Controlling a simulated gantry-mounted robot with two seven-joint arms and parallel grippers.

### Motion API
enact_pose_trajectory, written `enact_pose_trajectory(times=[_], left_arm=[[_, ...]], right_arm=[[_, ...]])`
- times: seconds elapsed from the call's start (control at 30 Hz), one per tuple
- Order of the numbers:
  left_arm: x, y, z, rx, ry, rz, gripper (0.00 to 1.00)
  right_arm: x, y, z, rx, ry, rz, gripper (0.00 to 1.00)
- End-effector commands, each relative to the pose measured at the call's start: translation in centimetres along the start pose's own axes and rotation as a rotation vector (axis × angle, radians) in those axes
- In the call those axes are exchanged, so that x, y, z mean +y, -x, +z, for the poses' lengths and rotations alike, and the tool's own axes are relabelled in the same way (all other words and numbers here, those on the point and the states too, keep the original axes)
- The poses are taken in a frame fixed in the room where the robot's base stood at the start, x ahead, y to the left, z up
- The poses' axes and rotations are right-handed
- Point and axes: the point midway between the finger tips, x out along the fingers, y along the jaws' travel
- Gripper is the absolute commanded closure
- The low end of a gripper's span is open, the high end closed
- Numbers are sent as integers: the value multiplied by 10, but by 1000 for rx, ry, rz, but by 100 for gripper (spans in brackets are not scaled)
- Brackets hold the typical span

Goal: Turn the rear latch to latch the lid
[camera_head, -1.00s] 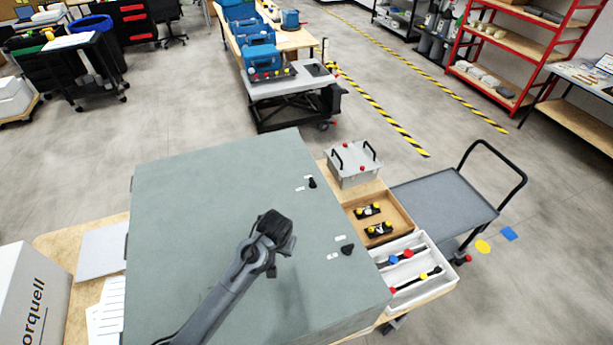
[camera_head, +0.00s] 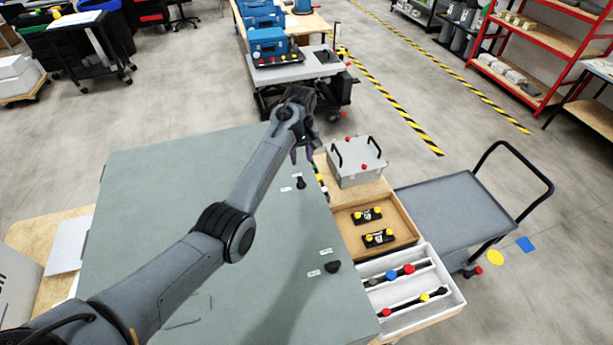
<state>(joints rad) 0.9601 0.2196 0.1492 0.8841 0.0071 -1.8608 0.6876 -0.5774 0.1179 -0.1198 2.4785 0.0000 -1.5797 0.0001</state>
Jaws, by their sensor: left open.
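The large grey-green lid (camera_head: 150,215) lies flat and closed-looking across the middle of the head view. The rear latch (camera_head: 300,183), a small black knob with white labels beside it, sits near the lid's far right edge. A similar front latch (camera_head: 332,267) sits nearer along the same side. My left arm reaches across the lid, and my left gripper (camera_head: 302,154) is over its far right corner, just beyond the rear latch and apart from it in the picture. Its fingers point down, open, with nothing seen between them. My right gripper is out of view.
Right of the lid stand a grey box with black handles (camera_head: 358,172), a wooden tray (camera_head: 398,218) with black-and-yellow parts, and a white tray (camera_head: 455,296) with coloured-knob bars. A grey trolley (camera_head: 450,210) is further right. Most of the lid's surface is bare.

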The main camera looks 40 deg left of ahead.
Motion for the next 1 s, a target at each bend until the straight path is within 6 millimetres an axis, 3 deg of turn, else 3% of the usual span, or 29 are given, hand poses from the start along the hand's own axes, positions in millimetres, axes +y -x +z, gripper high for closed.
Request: enact_pose_trajectory(times=[0.6,1.0], left_arm=[[0,-87,1,-2,-1,-2,58],[0,-100,0,1,-1,0,58]], right_arm=[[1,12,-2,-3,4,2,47],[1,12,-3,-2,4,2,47]])
